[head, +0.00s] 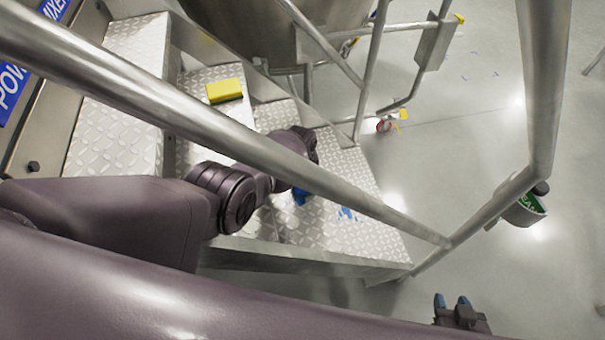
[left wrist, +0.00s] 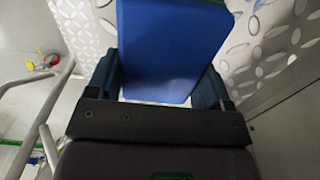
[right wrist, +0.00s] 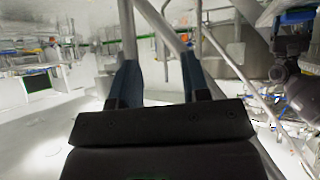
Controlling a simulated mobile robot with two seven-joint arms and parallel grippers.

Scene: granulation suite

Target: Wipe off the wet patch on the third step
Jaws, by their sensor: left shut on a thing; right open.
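My left gripper (left wrist: 160,85) is shut on a blue block-shaped thing (left wrist: 170,45), with the patterned metal tread close behind it. In the head view my left arm passes beneath the handrail to the lowest visible tread (head: 375,232). Blue of the gripper or its load (head: 300,197) shows low over that tread, and I cannot tell whether it touches. A small broken blue patch (head: 346,213) lies just right of it; I cannot tell if this is the wet patch. My right gripper (head: 453,302) is open and empty, beyond the stair's front right corner.
A yellow block (head: 224,90) lies on a higher tread. A thick handrail (head: 250,150) crosses in front of the steps and joins a post (head: 543,90). A round holder with a green label (head: 522,208) hangs on the rail. The floor at right is mostly clear.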

